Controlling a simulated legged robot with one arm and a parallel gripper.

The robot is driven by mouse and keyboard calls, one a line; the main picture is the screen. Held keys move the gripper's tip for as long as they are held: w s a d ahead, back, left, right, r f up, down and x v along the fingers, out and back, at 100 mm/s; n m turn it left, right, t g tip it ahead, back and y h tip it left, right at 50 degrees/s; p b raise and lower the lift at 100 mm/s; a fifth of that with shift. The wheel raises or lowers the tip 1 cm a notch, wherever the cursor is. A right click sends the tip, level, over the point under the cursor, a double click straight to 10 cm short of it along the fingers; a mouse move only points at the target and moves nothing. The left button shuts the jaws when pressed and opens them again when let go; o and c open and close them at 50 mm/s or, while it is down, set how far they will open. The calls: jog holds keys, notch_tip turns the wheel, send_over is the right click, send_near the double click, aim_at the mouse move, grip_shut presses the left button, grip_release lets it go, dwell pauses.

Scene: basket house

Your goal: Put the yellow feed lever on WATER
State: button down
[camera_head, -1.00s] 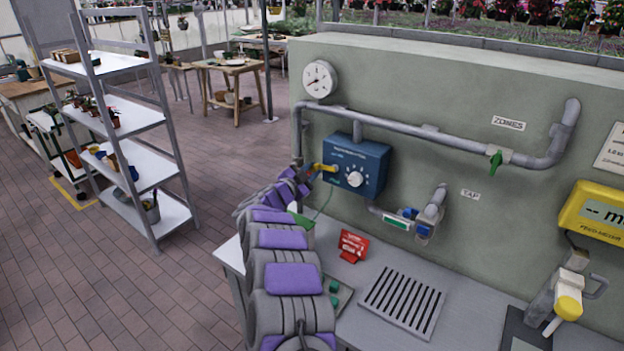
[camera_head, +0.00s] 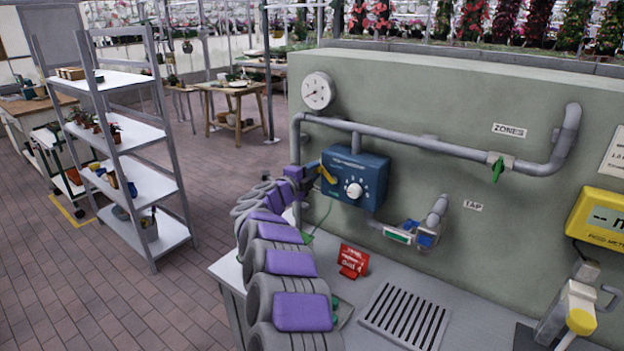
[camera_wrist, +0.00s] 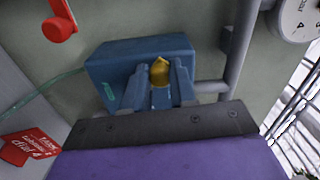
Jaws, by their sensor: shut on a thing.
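The yellow feed lever (camera_head: 328,174) is on the left front of the blue box (camera_head: 370,172) on the grey-green wall. In the head view it slants down to the right. My gripper (camera_head: 312,172) reaches it from the left. In the wrist view my gripper (camera_wrist: 161,88) has its two fingers closed on either side of the yellow lever (camera_wrist: 160,71), in front of the blue box (camera_wrist: 120,62). The lettering on the box is too small to read, so I cannot tell which mark the lever points to.
A round gauge (camera_head: 318,91) and a grey pipe (camera_head: 430,143) with a green valve handle (camera_head: 497,170) are above and right. A red sign (camera_head: 353,261) and a drain grate (camera_head: 405,315) are on the bench below. A shelf rack (camera_head: 120,150) stands left.

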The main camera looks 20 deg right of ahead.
jog(key=shift+s+d+m, duration=0.15)
jog(key=shift+s+m, duration=0.05)
jog(key=shift+m, duration=0.3)
jog(key=c, duration=0.9)
grip_release()
jog(key=shift+r, duration=0.1)
jog(key=shift+p+v, duration=1.05)
jog(key=shift+v, duration=7.75)
jog(key=shift+w, duration=0.15)
